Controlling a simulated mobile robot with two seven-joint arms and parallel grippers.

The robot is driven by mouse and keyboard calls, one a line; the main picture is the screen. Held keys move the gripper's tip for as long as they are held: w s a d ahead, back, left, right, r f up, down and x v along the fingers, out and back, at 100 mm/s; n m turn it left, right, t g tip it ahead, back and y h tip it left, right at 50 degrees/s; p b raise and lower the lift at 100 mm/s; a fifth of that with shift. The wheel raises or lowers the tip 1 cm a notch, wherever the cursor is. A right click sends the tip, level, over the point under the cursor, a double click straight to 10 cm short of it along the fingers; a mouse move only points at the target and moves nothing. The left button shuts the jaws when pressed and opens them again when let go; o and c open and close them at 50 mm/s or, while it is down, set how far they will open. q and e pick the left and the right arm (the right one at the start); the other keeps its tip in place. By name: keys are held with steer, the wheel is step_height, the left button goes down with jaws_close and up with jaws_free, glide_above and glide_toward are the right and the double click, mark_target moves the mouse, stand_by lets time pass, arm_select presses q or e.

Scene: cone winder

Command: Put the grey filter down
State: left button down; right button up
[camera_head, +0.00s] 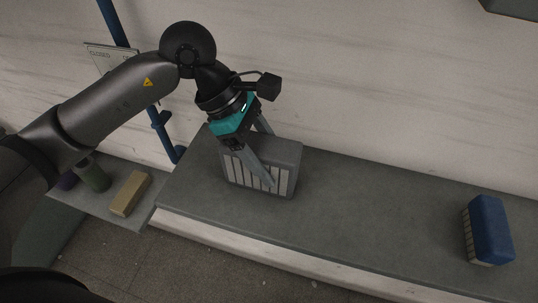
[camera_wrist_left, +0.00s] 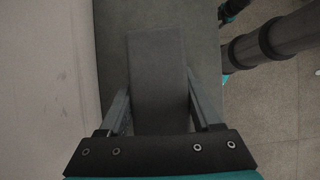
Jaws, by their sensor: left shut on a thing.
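The grey filter (camera_head: 287,154), a block with a pale ribbed face, stands upright at the left part of a long grey ledge (camera_head: 380,207). My left gripper (camera_head: 266,160) is shut on it from above, one finger across the ribbed front face and the other partly hidden behind. The filter's base is at or very close to the ledge top; I cannot tell whether it bears on it. In the left wrist view the filter (camera_wrist_left: 157,75) shows as a dark block between the two fingers.
A blue filter (camera_head: 490,228) with a pale ribbed side stands at the ledge's right end. The ledge between is clear. A lower shelf at left holds a yellow block (camera_head: 131,193) and a green cylinder (camera_head: 94,175). A blue post (camera_head: 161,120) rises behind, near the wall.

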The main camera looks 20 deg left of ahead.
arm_select(q)
steer(key=shift+c, duration=0.4)
jaws_free()
steer(key=shift+r, duration=0.2)
steer(key=b+v, duration=0.1)
steer(key=v, duration=1)
steer(key=shift+a+r, duration=0.25)
steer(key=shift+r, duration=0.1)
